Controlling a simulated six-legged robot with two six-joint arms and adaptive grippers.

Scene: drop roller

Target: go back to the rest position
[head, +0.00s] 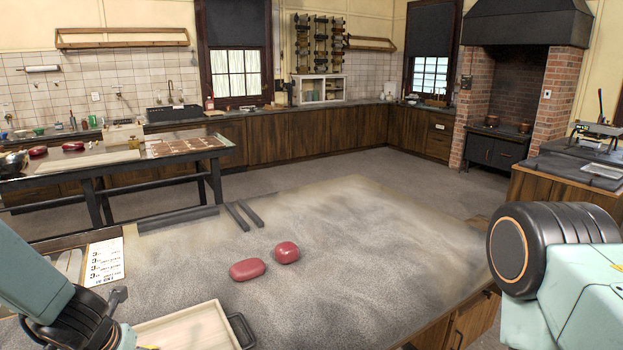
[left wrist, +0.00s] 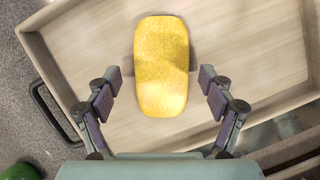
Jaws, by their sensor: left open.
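My left gripper (left wrist: 160,82) is open in the left wrist view, with its two fingers apart on either side of a yellow speckled, rounded bar (left wrist: 162,60). The bar lies in a pale wooden tray (left wrist: 85,45), and neither finger appears to touch it. In the head view my left arm comes in at the lower left, and its gripper is mostly below the frame. The tray (head: 205,328) shows at the bottom edge there. My right arm stands at the right edge of the head view; its gripper is out of frame.
Two red rounded pieces, one oblong (head: 248,269) and one rounder (head: 287,252), lie on the grey worktop (head: 380,240) beyond the tray. A printed card (head: 104,262) lies left. Two dark bars (head: 243,215) lie at the far edge. The worktop's right side is clear.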

